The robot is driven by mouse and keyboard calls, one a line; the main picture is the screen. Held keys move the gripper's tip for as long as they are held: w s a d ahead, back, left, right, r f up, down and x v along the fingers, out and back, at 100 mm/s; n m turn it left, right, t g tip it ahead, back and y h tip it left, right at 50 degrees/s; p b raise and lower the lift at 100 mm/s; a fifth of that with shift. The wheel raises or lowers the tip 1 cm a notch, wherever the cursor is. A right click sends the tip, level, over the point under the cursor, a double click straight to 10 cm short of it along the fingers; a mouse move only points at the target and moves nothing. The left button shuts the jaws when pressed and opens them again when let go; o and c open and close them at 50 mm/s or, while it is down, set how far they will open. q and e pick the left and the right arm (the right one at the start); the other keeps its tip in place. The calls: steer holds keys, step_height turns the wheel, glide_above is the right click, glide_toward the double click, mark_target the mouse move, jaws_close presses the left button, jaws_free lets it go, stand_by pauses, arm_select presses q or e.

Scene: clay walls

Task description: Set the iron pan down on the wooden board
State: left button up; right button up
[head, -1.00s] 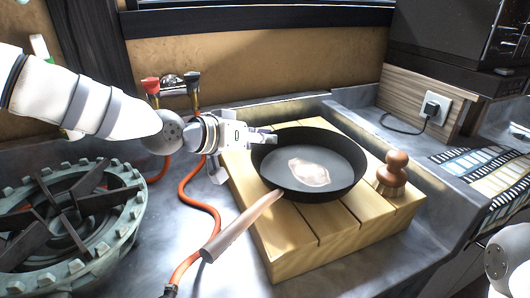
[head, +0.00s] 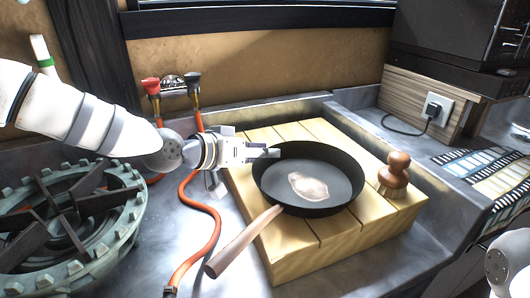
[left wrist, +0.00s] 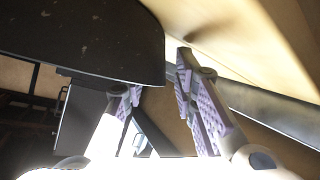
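The black iron pan (head: 280,190) is over the wooden board (head: 385,225) in the head view, roughly level, with its brown handle (head: 240,245) pointing to the lower left past the board's edge. A pale patch shows inside the pan. I cannot tell whether its base touches the board. My left gripper (head: 268,153) is at the pan's far left rim. In the left wrist view the pan's dark wall (left wrist: 85,40) reaches in at the fingertips and hides one tip; the fingers (left wrist: 168,75) appear closed on the rim. My right gripper is out of view.
A wooden-handled brush (head: 394,172) stands at the board's right side, close to the pan. A green-grey burner (head: 125,235) is on the left. An orange hose (head: 213,235) runs along the counter between burner and board. Taps (head: 172,85) stand behind.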

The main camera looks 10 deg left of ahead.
arm_select(q)
steer(key=p+v, duration=0.2)
steer(key=v, duration=0.9)
steer(key=shift+r, duration=0.2)
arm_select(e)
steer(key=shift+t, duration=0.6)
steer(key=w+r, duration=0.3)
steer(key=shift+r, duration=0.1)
arm_select(q)
steer(key=shift+s, duration=0.15)
